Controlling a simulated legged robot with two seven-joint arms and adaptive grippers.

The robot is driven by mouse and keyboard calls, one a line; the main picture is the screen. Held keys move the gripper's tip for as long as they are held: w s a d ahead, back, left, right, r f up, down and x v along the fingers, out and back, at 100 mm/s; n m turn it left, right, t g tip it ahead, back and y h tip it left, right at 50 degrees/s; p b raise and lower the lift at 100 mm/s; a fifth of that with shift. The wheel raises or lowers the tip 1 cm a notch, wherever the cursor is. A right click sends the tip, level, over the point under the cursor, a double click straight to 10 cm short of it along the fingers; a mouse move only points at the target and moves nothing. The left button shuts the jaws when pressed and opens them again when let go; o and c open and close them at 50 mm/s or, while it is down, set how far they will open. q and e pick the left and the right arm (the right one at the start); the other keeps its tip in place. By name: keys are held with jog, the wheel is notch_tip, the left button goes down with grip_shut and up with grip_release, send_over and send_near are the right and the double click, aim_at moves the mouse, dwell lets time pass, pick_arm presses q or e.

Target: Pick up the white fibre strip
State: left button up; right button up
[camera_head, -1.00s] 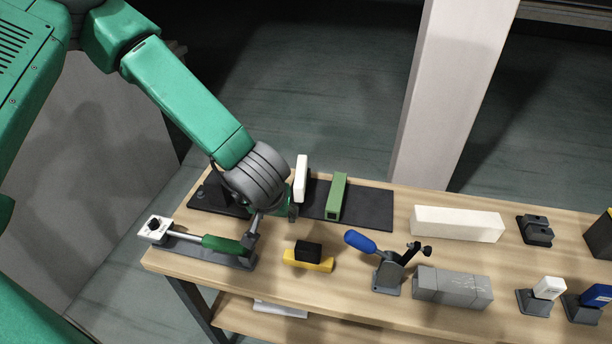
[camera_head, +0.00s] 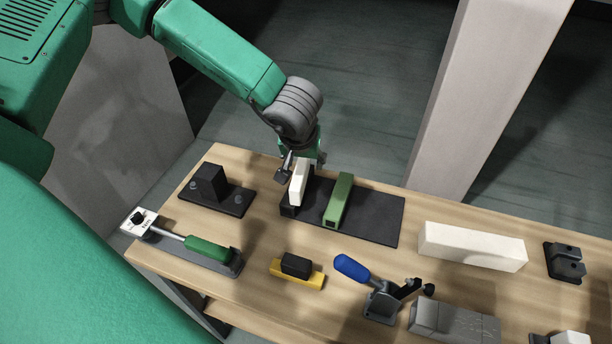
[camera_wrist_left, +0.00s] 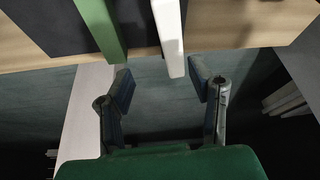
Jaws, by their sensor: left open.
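The white fibre strip (camera_head: 299,184) lies on the left part of a black mat (camera_head: 372,222), on the wooden table, beside a green bar. My left gripper (camera_head: 302,170) is at the far end of the strip, with a finger on the strip's left side in the head view. In the left wrist view the gripper (camera_wrist_left: 160,82) is open, its fingers apart. The end of the white strip (camera_wrist_left: 172,50) shows beyond the fingertips, nearer the right finger. I cannot tell if a finger touches it. My right gripper is not in view.
The green bar (camera_head: 338,200) lies just right of the strip. A black bracket (camera_head: 212,183) stands to the left. In front are a green-handled tool (camera_head: 207,248), a yellow-and-black block (camera_head: 296,270) and a blue-handled clamp (camera_head: 352,268). A white block (camera_head: 472,246) lies to the right.

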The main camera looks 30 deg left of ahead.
aim_at(297, 170)
pick_arm(q)
jog(key=a+f, duration=0.1)
jog(key=w+a+f, duration=0.1)
jog(key=f, duration=0.1)
jog(key=shift+w+a+f, duration=0.15)
jog(key=shift+w+f, duration=0.05)
jog(key=shift+f, duration=0.05)
jog(key=shift+a+f, duration=0.25)
jog(key=shift+f, duration=0.05)
jog(key=f, duration=0.1)
jog(key=w+f, duration=0.1)
jog(key=f, duration=0.1)
jog(key=shift+d+f, duration=0.15)
jog(key=shift+f, duration=0.1)
jog(key=shift+w+f, duration=0.15)
jog(key=shift+f, duration=0.15)
jog(key=shift+c, duration=0.8)
jog(key=shift+a, duration=0.35)
jog(key=c, duration=0.7)
jog(key=shift+a+f, duration=0.1)
jog(key=shift+a, duration=0.1)
grip_shut()
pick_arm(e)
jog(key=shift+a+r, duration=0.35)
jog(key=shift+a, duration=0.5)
